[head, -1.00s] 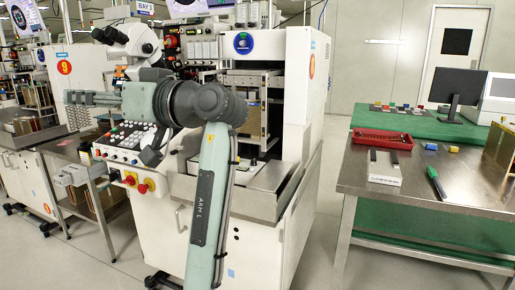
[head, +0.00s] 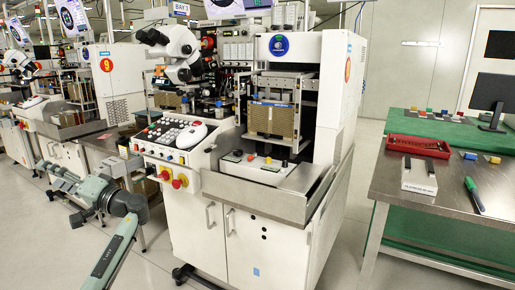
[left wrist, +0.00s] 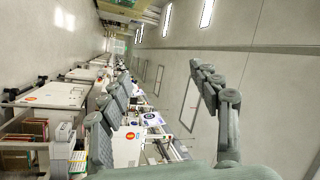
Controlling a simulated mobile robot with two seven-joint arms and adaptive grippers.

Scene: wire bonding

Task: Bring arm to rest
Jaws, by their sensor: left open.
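My left arm (head: 122,230) reaches in at the lower left of the head view, low and in front of the bonding machines. My left gripper (head: 48,178) points to the left, over the floor and apart from the machines. In the left wrist view the left gripper (left wrist: 160,82) has its two fingers spread wide, with nothing between them. My right gripper is not in either view.
A white bonding machine (head: 262,240) with a keypad console (head: 172,135) and a steel tray stands right of my arm. A steel table (head: 440,190) with a red tray (head: 418,147) is at the right. Open floor (head: 150,265) lies around my arm.

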